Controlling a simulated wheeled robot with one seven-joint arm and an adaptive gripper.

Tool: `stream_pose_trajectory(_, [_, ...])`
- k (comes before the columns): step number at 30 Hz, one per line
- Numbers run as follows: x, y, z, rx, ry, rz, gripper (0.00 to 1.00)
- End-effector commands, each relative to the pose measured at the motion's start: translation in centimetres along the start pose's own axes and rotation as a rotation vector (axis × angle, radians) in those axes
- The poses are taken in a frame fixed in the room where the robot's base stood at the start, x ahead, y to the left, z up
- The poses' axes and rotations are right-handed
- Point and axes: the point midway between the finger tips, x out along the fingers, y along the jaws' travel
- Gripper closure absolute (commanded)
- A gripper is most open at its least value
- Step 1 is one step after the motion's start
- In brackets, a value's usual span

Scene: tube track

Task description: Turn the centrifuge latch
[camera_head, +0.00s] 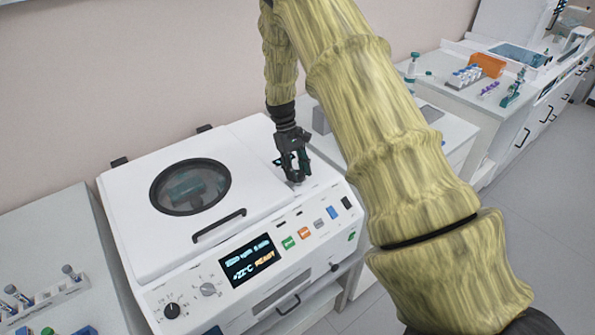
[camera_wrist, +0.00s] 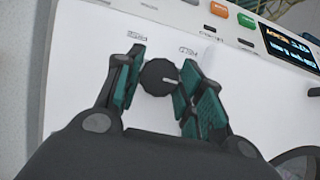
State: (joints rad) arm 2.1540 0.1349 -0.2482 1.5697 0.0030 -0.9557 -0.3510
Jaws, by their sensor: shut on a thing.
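The white centrifuge (camera_head: 130,215) stands on the bench with its lid shut; a round dark window is in the lid. My gripper (camera_head: 295,176) comes down onto the latch from above. In the wrist view my gripper (camera_wrist: 160,82) has its green-padded fingers on both sides of the knob, shut on it. In the head view the fingers mostly hide the knob.
The lid handle (camera_head: 219,226) and the front panel with its lit display (camera_head: 249,262) and coloured buttons lie near the gripper. A tube rack (camera_head: 45,300) stands at lower left. Another bench with an orange box (camera_head: 487,65) is at the back right. My arm covers the middle right.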

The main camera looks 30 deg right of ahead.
Motion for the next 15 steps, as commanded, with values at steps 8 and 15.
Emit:
stream_pose_trajectory(8, [0.08,-0.01,-0.02,0.012,0.0,-0.005,0.86])
stream_pose_trajectory(15, [0.08,-0.01,-0.01,0.012,0.0,-0.005,0.55])
